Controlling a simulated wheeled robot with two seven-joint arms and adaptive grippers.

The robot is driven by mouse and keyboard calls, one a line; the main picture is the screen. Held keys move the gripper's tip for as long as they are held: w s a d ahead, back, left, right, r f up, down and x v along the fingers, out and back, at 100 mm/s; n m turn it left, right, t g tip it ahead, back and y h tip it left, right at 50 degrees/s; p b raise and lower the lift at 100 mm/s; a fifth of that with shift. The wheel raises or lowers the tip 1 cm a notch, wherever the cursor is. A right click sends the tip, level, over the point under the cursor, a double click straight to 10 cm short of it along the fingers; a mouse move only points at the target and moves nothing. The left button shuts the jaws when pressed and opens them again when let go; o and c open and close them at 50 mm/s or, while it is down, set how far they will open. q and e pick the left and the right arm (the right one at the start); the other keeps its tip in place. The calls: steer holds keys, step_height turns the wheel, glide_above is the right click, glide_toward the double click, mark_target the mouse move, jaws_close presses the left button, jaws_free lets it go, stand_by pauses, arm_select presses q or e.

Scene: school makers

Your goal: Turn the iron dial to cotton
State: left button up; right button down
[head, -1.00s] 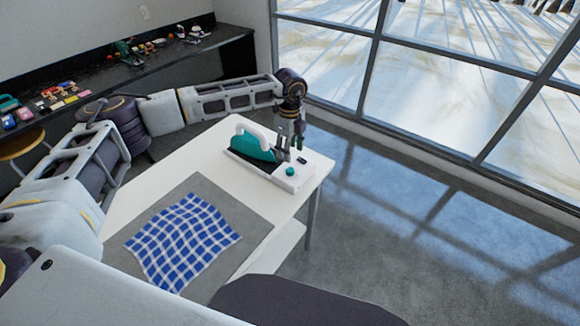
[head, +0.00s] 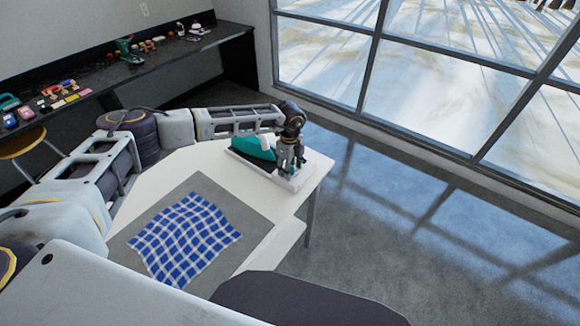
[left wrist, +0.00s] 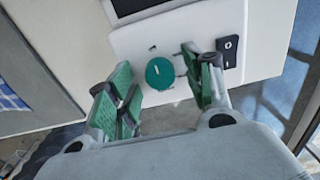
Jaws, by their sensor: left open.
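The green dial (left wrist: 160,73) shows in the left wrist view on the white base of the iron's stand (left wrist: 190,32), with a light mark on its top. My left gripper (left wrist: 163,88) is open, pointing down, its green-padded fingers on either side of the dial; I cannot tell if they touch it. In the head view the left gripper (head: 288,170) hides the dial. The teal and white iron (head: 252,147) rests on its stand at the far end of the white table. My right gripper is not in view.
A blue checked cloth (head: 186,238) lies on a grey mat (head: 130,232) on the white table (head: 262,203). A black switch (left wrist: 227,48) sits right of the dial. A dark bench (head: 150,68) with several small items runs along the wall.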

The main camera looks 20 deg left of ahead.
arm_select(q)
steer(key=c, duration=1)
steer(key=shift+c, duration=0.3)
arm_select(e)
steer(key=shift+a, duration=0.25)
